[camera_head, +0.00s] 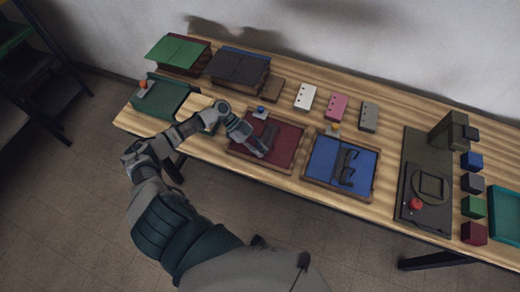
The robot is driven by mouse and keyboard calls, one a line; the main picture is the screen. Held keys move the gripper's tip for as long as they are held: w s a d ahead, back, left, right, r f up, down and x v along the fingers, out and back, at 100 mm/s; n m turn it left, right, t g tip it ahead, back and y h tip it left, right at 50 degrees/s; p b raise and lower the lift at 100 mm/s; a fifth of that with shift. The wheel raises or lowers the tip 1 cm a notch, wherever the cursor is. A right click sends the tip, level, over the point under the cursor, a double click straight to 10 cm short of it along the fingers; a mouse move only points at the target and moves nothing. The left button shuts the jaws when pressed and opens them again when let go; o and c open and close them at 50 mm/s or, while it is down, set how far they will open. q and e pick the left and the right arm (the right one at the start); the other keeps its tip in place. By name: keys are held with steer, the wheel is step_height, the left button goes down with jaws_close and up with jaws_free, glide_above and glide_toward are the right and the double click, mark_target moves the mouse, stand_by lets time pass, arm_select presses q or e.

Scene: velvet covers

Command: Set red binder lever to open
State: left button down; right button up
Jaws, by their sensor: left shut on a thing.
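The red binder (293,149) lies open and flat on the wooden table, a dark red panel in a brown frame. A dark ring mechanism (271,132) stands in its middle. A small blue knob (261,110) sits at its back edge. My left gripper (261,152) reaches in from the left, over the binder's left half, beside the mechanism. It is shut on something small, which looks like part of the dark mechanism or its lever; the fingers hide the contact. I cannot tell the lever's position. My right gripper is not in view.
A blue binder (325,157) with dark rings lies right of the red one. A dark press (415,165) and coloured cubes (473,207) are at right.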

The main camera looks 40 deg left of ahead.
arm_select(q)
steer(key=shift+f, duration=0.15)
steer(key=c, duration=1.3)
jaws_free()
steer(key=shift+c, duration=0.2)
steer(key=shift+a, duration=0.2)
steer(key=v, duration=0.7)
steer(key=shift+a, duration=0.15)
